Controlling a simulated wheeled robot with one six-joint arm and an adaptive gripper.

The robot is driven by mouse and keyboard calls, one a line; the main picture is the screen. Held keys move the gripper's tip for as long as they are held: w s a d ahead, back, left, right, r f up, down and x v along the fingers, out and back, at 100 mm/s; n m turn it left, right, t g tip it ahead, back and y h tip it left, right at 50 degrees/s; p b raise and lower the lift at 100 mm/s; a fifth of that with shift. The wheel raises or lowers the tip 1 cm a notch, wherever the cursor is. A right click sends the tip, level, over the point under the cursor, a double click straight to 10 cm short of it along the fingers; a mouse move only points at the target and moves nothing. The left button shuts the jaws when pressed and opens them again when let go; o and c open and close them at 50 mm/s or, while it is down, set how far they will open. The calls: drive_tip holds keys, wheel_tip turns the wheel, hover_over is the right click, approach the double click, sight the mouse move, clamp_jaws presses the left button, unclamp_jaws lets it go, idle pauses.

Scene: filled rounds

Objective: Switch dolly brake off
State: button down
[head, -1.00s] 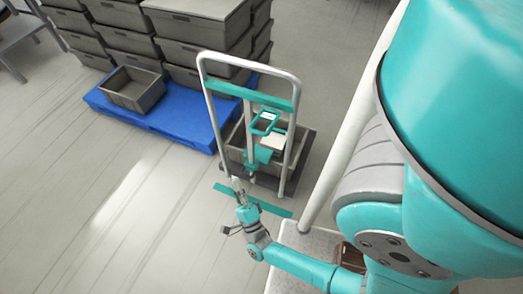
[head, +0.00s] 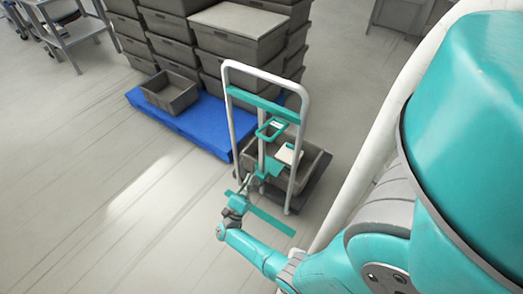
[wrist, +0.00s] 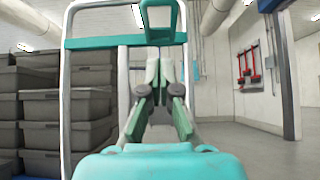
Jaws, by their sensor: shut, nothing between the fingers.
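The dolly has a white tube handle frame (head: 306,130) with a teal crossbar (head: 262,105). A teal loop (head: 270,130) sits on a post inside the frame, with a teal block (head: 270,168) lower down; I cannot tell for sure which part is the brake. In the wrist view the teal loop (wrist: 178,22) is beyond and above my fingers. My gripper (head: 245,183) is shut and empty, in front of the dolly's lower left side. In the wrist view its fingertips (wrist: 160,62) are together; contact with the dolly cannot be told.
A grey crate (head: 313,158) stands on the dolly. A slanting teal bar (head: 272,221) shows in front of it. Behind are a blue pallet (head: 200,133), an open grey bin (head: 170,92) and stacked grey crates (head: 240,45).

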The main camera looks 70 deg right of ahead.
idle(0.3)
drive_tip(key=a+r+x, duration=0.2)
drive_tip(key=x, duration=1)
drive_tip(key=shift+w+d+r, duration=0.2)
drive_tip(key=shift+d+r, duration=0.1)
drive_tip(key=shift+r, duration=0.1)
